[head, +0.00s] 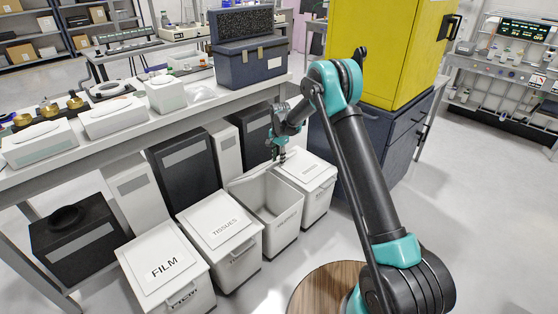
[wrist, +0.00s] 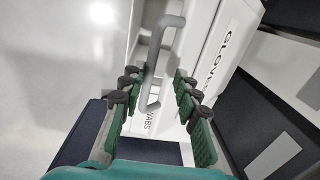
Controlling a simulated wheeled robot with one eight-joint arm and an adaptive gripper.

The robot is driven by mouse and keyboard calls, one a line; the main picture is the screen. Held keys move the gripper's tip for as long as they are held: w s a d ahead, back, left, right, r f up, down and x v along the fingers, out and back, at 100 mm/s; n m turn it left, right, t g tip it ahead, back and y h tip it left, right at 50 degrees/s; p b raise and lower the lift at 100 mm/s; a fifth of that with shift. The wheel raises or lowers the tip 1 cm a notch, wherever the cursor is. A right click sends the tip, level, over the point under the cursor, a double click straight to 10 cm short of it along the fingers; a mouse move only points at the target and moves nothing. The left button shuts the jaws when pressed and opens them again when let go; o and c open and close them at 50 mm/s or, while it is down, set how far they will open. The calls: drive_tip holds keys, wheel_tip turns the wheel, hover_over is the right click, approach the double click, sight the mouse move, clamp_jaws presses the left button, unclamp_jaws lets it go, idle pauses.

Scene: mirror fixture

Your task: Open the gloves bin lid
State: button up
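The gloves bin (head: 282,225) is the third white bin from the left in the head view. Its lid (head: 250,176) is tilted up at the back and the inside is visible. In the wrist view, the lid (wrist: 212,65) bears a partly cut-off "GLOVES" label, with a grey bar handle (wrist: 167,45) beside it. My gripper (head: 281,157) is above the bin's back end. In the wrist view my gripper's fingers (wrist: 163,90) stand apart on either side of the handle, with visible space between; contact is unclear.
The tissues bin (head: 221,223) and film bin (head: 163,268) stand closed to the left. Another closed white bin (head: 307,170) stands close on the right. The bench (head: 110,145) overhangs behind the bins. A yellow cabinet (head: 400,50) stands at the back right. Floor is clear in front.

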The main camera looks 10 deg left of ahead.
drive_tip(key=w+a+r, duration=0.3)
drive_tip(key=a+r, duration=0.1)
drive_tip(key=r, duration=0.4)
drive_tip(key=w+a+r, duration=0.3)
drive_tip(key=a+r, duration=0.1)
drive_tip(key=r, duration=0.5)
drive_tip(key=shift+w, duration=0.15)
idle(1.7)
drive_tip(key=shift+r, duration=0.1)
